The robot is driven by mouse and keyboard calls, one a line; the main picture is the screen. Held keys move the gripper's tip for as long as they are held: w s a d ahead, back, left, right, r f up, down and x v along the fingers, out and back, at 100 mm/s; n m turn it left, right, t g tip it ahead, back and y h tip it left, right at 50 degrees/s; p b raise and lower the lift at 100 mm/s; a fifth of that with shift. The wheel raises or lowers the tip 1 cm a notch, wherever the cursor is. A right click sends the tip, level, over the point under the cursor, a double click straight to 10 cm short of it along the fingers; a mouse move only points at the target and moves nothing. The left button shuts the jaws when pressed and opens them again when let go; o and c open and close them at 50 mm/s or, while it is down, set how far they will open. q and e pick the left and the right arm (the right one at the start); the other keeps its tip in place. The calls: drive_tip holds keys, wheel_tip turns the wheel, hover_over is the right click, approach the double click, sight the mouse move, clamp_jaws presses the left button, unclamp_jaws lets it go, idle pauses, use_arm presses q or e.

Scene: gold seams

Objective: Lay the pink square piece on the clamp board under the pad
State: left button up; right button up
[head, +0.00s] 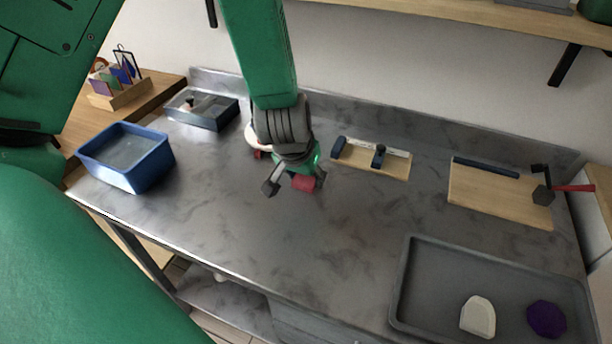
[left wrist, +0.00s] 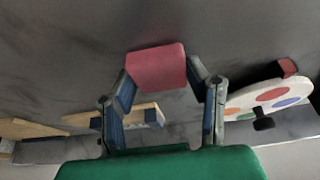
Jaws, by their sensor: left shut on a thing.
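The pink square piece (head: 304,183) is between the fingertips of my left gripper (head: 296,185), held above the middle of the metal table. In the left wrist view the pink piece (left wrist: 157,67) sits across both fingertips of the left gripper (left wrist: 160,78). The clamp board (head: 490,197) is a wooden board at the right, well away from the gripper. It carries a dark bar along its back edge and a clamp with a red handle (head: 574,188) and a dark pad (head: 542,194). No piece shows under the pad. My right gripper is out of view.
A smaller wooden board (head: 372,168) with dark blocks stands between gripper and clamp board. A grey tray (head: 440,260) at front right holds a white piece (head: 478,316) and a purple piece (head: 547,319). A blue tub (head: 152,168) stands left. A spotted white disc (left wrist: 245,98) is behind the gripper.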

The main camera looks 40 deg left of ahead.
use_arm(q)
drive_tip(key=shift+f, duration=0.1)
drive_tip(key=o, duration=1.3)
drive_tip(key=shift+a, duration=0.1)
